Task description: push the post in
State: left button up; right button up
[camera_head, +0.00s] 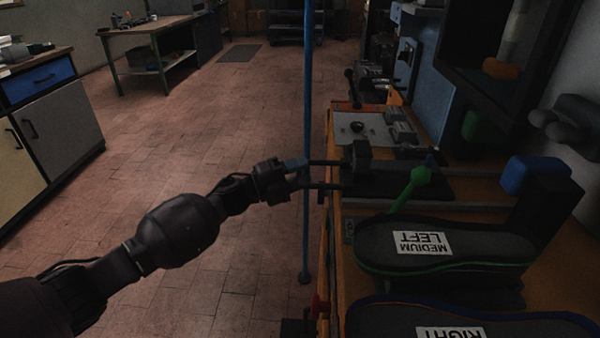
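My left gripper (344,174) reaches in from the left at the bench's near-left edge. Its two dark fingers are apart, with a gap between them. Their tips are at or beside a small dark upright block (361,158), which looks like the post, on a dark base plate (425,180). I cannot tell whether the fingers touch the block or whether it lies partly between them. My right gripper is not in view.
A black shoe form marked MEDIUM LEFT (465,242) and one marked RIGHT (480,325) lie in front. A blue pad (535,176) is at the right. A thin blue pole (307,80) stands by the gripper. The tiled floor (190,130) left is open.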

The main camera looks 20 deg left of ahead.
aim_at(352, 168)
pick_arm(q)
jog(key=shift+c, duration=0.2)
grip_shut()
jog(key=shift+d, duration=0.1)
jog(key=d, duration=0.2)
jog(key=w+d, duration=0.1)
jog(key=d, duration=0.5)
jog(key=shift+w, duration=0.3)
jog(key=shift+o, duration=0.2)
grip_release()
